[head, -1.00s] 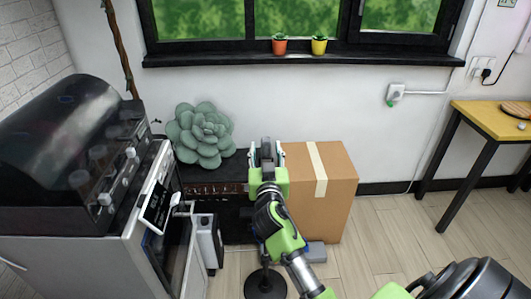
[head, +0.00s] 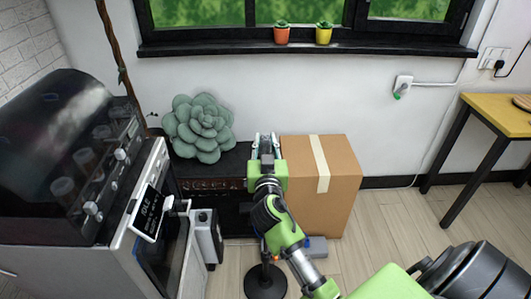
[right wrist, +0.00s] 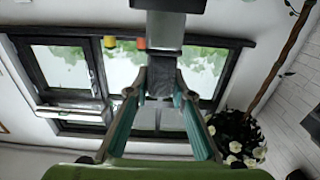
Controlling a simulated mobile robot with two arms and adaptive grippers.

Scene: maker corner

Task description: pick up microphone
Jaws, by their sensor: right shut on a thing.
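My right gripper (head: 265,140) is in the middle of the head view, in front of the dark cabinet and left of the cardboard box. Its jaws are shut on the microphone, a dark piece (right wrist: 160,75) between the fingertips in the right wrist view. In the head view my own gripper and arm hide most of the microphone. A round black stand base (head: 265,283) is on the floor below, with a short pole going up behind my arm. I cannot tell whether the microphone is still joined to the stand. My left gripper is not in view.
A cardboard box (head: 335,200) stands just right of the gripper. A large succulent (head: 200,128) sits on the dark cabinet (head: 218,187). A grey machine with a dark hood (head: 65,150) fills the left. A yellow table (head: 500,115) is at the right.

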